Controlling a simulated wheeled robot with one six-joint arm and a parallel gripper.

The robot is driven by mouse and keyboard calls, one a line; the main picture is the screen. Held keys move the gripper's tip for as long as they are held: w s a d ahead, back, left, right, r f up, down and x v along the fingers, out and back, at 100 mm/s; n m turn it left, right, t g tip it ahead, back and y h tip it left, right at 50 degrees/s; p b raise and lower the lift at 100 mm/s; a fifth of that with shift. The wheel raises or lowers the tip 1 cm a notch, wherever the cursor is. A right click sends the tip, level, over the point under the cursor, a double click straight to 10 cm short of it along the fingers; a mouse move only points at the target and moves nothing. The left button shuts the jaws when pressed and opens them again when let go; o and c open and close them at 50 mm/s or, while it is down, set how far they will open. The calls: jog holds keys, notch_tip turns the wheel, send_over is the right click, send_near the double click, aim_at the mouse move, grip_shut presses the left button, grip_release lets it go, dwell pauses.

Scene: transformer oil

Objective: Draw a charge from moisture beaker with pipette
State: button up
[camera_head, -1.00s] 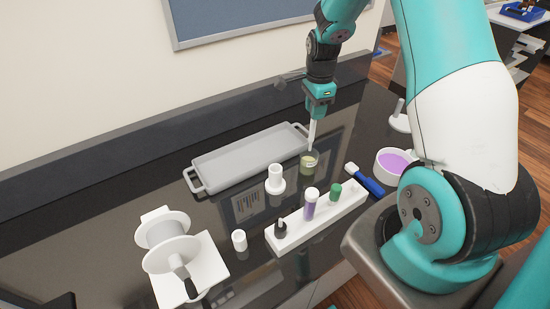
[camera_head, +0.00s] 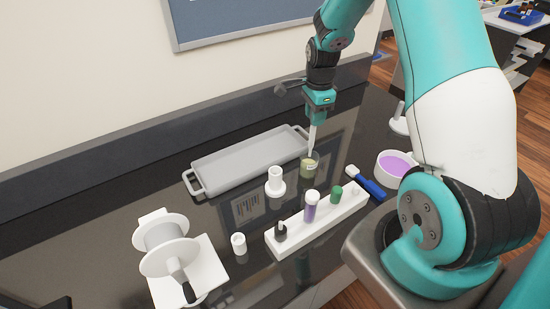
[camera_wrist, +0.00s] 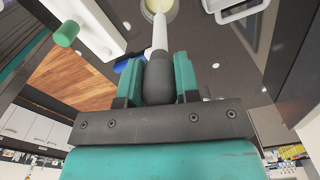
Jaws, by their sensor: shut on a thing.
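My gripper (camera_head: 319,112) is shut on a white pipette (camera_head: 312,138) with a dark bulb (camera_wrist: 158,80), held upright with its tip down. The moisture beaker (camera_head: 309,166), a small clear beaker with yellow-green liquid, stands on the dark bench below. The pipette's tip is at or just inside the beaker's mouth; I cannot tell whether it touches the liquid. In the wrist view the beaker (camera_wrist: 158,10) shows at the top edge, beyond the pipette's tip.
A grey tray (camera_head: 203,178) lies behind the beaker. A blue-handled brush (camera_head: 370,186) and a bowl of purple liquid (camera_head: 395,165) are to the right.

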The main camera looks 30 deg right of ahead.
jog(key=shift+f+b, duration=1.85)
jog(key=shift+f, duration=1)
jog(key=shift+r, duration=0.1)
jog(key=shift+r+p, duration=3.2)
jog(key=shift+r, duration=1)
notch_tip(320, 180, up, 4)
jog(key=p, duration=0.3)
